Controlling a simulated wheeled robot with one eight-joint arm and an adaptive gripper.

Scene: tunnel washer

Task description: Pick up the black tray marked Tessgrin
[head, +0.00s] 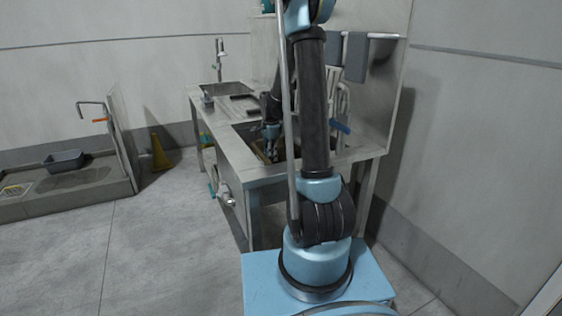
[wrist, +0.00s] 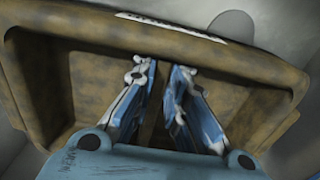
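My gripper (wrist: 161,70) has its two fingers apart, with a gap between them. They are over the inside of a brown, blotchy tray (wrist: 265,72); contact cannot be told. A white label strip (wrist: 170,22) runs along the tray's far rim, its writing too blurred to read. In the head view my gripper (head: 271,155) reaches down into the counter's near basin, where a brown edge of the tray (head: 258,146) shows. My arm hides part of it. I read no Tessgrin mark on anything in view.
The steel counter (head: 230,150) has a far sink (head: 225,90) with a tap and dark flat items (head: 243,97) between the basins. A wall panel (head: 383,100) stands close at the right. A grey tub (head: 64,161) sits in a low trough at left. Open floor lies at front left.

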